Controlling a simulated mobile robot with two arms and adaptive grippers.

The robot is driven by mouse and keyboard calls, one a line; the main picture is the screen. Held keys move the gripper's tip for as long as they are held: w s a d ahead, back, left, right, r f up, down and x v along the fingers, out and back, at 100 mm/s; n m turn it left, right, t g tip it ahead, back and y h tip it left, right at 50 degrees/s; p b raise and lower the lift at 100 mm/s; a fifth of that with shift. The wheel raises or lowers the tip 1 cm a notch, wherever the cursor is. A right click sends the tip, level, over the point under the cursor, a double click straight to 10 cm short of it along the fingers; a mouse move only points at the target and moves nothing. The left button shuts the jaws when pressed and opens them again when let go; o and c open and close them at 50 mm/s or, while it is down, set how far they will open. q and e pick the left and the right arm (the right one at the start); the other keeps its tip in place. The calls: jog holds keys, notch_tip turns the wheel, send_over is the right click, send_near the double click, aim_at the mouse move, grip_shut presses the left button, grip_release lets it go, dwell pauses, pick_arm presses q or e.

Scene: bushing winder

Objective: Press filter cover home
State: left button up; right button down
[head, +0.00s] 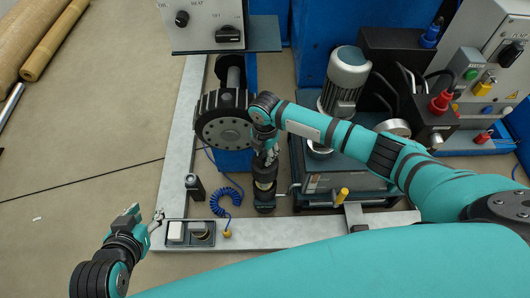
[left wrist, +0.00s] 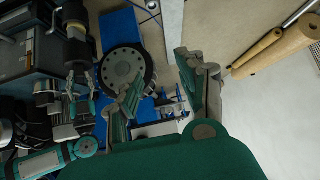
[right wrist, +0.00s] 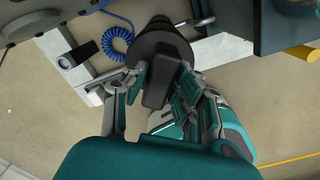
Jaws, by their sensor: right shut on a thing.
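The black filter cover (right wrist: 165,42) is a round flanged piece with a block-shaped handle in the right wrist view. My right gripper (right wrist: 158,88) is shut on that handle, one finger on each side. In the head view my right gripper (head: 268,150) is directly above the upright filter housing (head: 264,185), a dark cylinder with a pale brass band. The cover is mostly hidden there, and I cannot tell whether it is fully seated. The left wrist view shows the housing (left wrist: 76,32) from the side. My left gripper (head: 147,220) is open and empty, low at the left.
A pump unit with a grey motor (head: 346,75) stands right of the filter. A black wheel (head: 224,120) is close on its left. A blue coiled hose (head: 226,200) and a small switch box (head: 194,187) are near the frame. Floor at the left is clear.

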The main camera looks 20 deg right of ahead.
pick_arm(q)
jog(key=shift+s+f, duration=0.1)
jog(key=shift+s, duration=0.05)
dwell(0.5)
jog(key=shift+s+a+f+g+p, duration=0.25)
jog(key=shift+s+f+g, duration=0.2)
jog(key=shift+s, duration=0.25)
jog(key=shift+s+a+f+g+p, duration=0.1)
jog(key=shift+s+a+f+g, duration=0.2)
jog(key=shift+s+g, duration=0.25)
jog(key=shift+s, duration=0.1)
dwell(0.4)
jog(key=shift+w+d+r+t, duration=0.2)
jog(key=shift+w+r+t, duration=0.1)
jog(key=shift+w, duration=0.2)
jog(key=shift+w+d+r+t, duration=0.15)
jog(key=shift+w+t, duration=0.15)
jog(key=shift+w, duration=0.2)
pick_arm(e)
jog(key=shift+f, duration=0.4)
pick_arm(q)
jog(key=shift+w+d+r+t+b, duration=0.2)
jog(key=shift+w+r+t+b, duration=0.1)
jog(key=shift+w+r, duration=0.15)
jog(key=shift+w+d+r+t+b, duration=0.15)
jog(key=shift+w+r+t, duration=0.15)
jog(key=shift+w, duration=0.2)
pick_arm(e)
jog(key=shift+f, duration=0.35)
